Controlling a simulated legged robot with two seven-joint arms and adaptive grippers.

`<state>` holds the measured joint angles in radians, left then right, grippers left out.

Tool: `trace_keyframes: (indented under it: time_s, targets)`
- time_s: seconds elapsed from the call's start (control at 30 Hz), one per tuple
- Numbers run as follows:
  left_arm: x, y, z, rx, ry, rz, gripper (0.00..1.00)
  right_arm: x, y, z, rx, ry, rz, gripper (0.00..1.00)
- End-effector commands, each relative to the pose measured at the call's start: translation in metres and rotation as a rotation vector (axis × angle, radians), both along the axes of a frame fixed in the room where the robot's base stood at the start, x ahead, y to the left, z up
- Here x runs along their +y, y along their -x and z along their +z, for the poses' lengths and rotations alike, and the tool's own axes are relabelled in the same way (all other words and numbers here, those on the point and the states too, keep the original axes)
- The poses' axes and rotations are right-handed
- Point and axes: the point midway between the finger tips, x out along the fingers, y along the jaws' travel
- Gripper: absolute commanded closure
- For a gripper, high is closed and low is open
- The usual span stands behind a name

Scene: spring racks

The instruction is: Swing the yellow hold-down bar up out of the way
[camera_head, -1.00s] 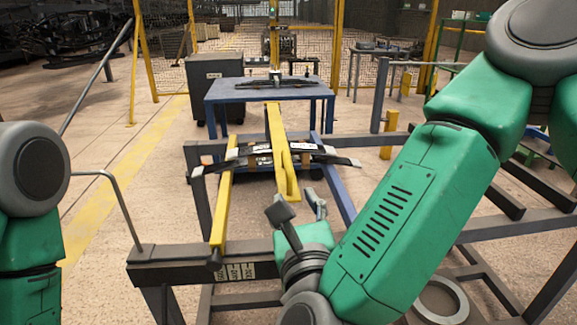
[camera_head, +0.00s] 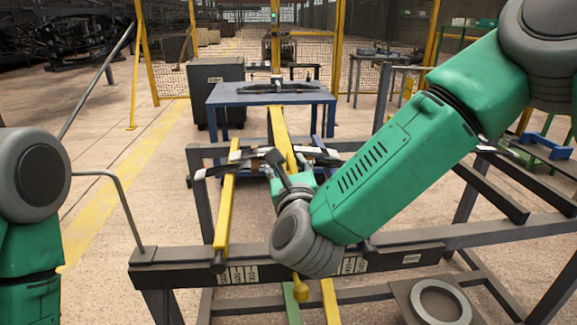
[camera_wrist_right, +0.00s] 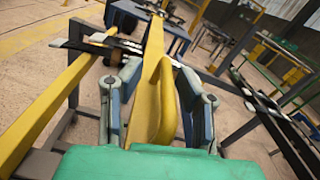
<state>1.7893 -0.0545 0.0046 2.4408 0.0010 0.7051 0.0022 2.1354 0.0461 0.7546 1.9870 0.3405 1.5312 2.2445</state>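The yellow hold-down bar (camera_head: 279,128) runs from the blue table toward me, over a dark leaf spring (camera_head: 240,164). In the head view its near end is hidden behind my right gripper (camera_head: 296,184). In the right wrist view the bar (camera_wrist_right: 152,75) and its rounded loop-like handle part lie between the two fingers of my right gripper (camera_wrist_right: 156,100). The fingers stand apart on either side of the bar, with a gap at the left finger; contact at the right finger is unclear. My left arm shows at the left edge, but its gripper is out of view.
A yellow rail (camera_head: 226,205) lies left of the bar on the dark rack frame (camera_head: 180,254). A blue table (camera_head: 222,94) stands behind, with a grey cabinet (camera_head: 212,75) beside it. Floor at left is clear.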

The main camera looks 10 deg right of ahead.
Motion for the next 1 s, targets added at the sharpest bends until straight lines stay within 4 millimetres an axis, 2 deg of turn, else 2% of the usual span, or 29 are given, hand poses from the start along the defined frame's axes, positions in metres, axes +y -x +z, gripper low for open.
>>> trace_keyframes:
  time_s: [0.07,0.13,0.17,0.4,0.57,0.77,1.0]
  targets:
    - [0.0,0.0,0.0,0.0,0.0,0.0,1.0,-0.001,0.0,0.0,0.0,-0.001,-0.001,0.69]
    - [0.0,0.0,0.0,0.0,0.0,0.0,1.0,-0.002,0.0,0.0,0.0,-0.001,-0.001,0.94]
    - [0.0,0.0,0.0,0.0,0.0,0.0,1.0,-0.002,0.0,0.0,0.0,-0.002,-0.001,1.0]
    - [0.0,0.0,0.001,0.0,0.0,0.0,1.0,-0.001,0.0,0.0,0.003,0.0,-0.002,1.0]
    - [0.0,0.0,0.01,0.0,0.0,0.0,1.0,-0.001,0.0,0.011,0.017,-0.001,-0.003,1.0]
    - [0.0,0.0,0.039,0.0,0.0,0.0,1.0,-0.001,-0.004,0.042,0.065,-0.003,-0.002,1.0]
    - [0.0,0.0,0.091,0.0,0.0,0.0,1.0,-0.001,-0.014,0.098,0.164,-0.004,-0.003,1.0]
